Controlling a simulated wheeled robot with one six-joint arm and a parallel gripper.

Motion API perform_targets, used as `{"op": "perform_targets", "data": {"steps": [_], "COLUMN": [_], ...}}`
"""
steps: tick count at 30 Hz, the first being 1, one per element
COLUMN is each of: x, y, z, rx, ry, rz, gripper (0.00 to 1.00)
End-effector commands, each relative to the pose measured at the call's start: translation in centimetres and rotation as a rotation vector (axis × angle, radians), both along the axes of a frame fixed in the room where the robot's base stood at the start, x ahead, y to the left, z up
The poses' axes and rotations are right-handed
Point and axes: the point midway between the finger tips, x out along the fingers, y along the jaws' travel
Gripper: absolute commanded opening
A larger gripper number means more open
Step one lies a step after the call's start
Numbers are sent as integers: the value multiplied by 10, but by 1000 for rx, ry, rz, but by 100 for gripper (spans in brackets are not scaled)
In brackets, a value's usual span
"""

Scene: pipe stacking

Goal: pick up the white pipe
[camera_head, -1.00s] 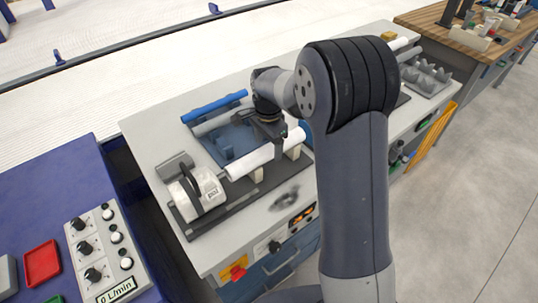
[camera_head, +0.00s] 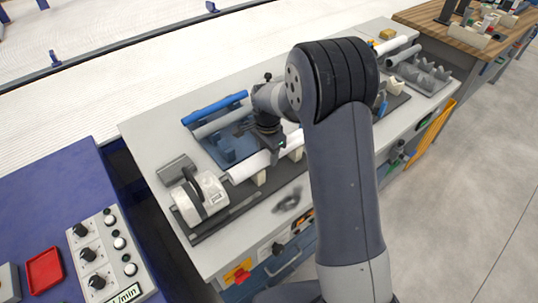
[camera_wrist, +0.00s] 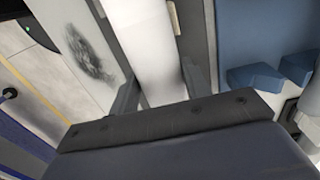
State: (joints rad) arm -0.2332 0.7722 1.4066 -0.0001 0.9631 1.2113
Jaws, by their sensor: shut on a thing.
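The white pipe (camera_head: 250,166) lies slanted across the middle of the bench, above small pale blocks (camera_head: 259,178). Its left end is near the white-and-grey device (camera_head: 203,198). I cannot tell whether it touches the blocks. My gripper (camera_head: 274,146) is over the pipe's middle, pointing down, shut on it. In the wrist view the pipe (camera_wrist: 158,40) runs between my two fingers (camera_wrist: 158,88), one on each side. My arm hides the pipe's right part in the head view.
A blue pipe (camera_head: 214,107) and a grey pipe (camera_head: 220,122) lie at a blue holder (camera_head: 232,148) behind. A grey rack (camera_head: 424,77) stands at the bench's far right. A blue table with a control box (camera_head: 108,252) is at left.

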Motion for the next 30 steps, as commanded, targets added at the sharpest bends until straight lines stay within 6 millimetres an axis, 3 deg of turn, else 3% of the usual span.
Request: {"op": "perform_targets", "data": {"steps": [6,16,30], "x": [0,1,2], "y": [0,0,3], "z": [0,9,90], "rx": [1,1,7], "ry": [-1,-3,-9], "rz": [0,0,5], "gripper": [19,19,19]}}
